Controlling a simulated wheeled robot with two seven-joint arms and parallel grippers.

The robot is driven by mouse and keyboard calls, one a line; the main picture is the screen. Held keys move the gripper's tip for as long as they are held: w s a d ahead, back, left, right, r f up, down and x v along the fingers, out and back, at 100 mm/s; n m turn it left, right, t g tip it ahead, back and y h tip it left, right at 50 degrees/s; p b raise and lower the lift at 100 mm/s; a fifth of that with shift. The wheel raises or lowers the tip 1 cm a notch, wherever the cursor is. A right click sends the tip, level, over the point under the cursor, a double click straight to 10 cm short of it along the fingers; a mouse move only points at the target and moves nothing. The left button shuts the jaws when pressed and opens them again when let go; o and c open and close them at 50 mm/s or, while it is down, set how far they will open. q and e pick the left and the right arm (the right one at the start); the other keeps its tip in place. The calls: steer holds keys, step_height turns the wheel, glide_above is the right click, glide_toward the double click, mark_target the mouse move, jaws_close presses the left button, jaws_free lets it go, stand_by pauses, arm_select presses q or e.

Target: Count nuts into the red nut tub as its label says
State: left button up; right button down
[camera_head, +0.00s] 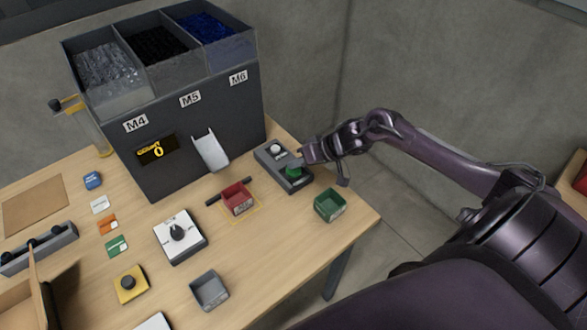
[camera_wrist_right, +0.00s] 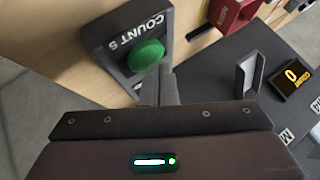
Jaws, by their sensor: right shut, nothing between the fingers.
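The red nut tub (camera_head: 237,197) stands inside a yellow outline on the table, below the chute (camera_head: 210,150); its label is too small to read. It also shows at the top of the right wrist view (camera_wrist_right: 230,12). The feeder (camera_head: 185,160) has M4, M5 and M6 bins and a display (camera_head: 157,150) reading 0. A dark button box (camera_head: 270,160) carries a white knob (camera_head: 275,149) and a green button (camera_head: 293,172). My right gripper (camera_head: 306,158) is shut and empty, close by the green button (camera_wrist_right: 146,55); contact cannot be told. My left gripper is out of view.
A green tub (camera_head: 330,205) stands near the table's right edge, and a grey tub (camera_head: 210,291) at the front. A white dial box (camera_head: 180,236), a yellow button box (camera_head: 130,284) and several coloured cards lie left of the red tub.

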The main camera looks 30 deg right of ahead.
mark_target(297, 171)
steer(key=shift+f, duration=0.5)
stand_by(0.6)
steer(key=shift+r, duration=0.1)
steer(key=shift+r+p, duration=0.8)
steer(key=shift+p, duration=0.25)
step_height(297, 171, up, 5)
steer(key=p, duration=0.6)
steer(key=shift+r, duration=0.1)
stand_by(2.2)
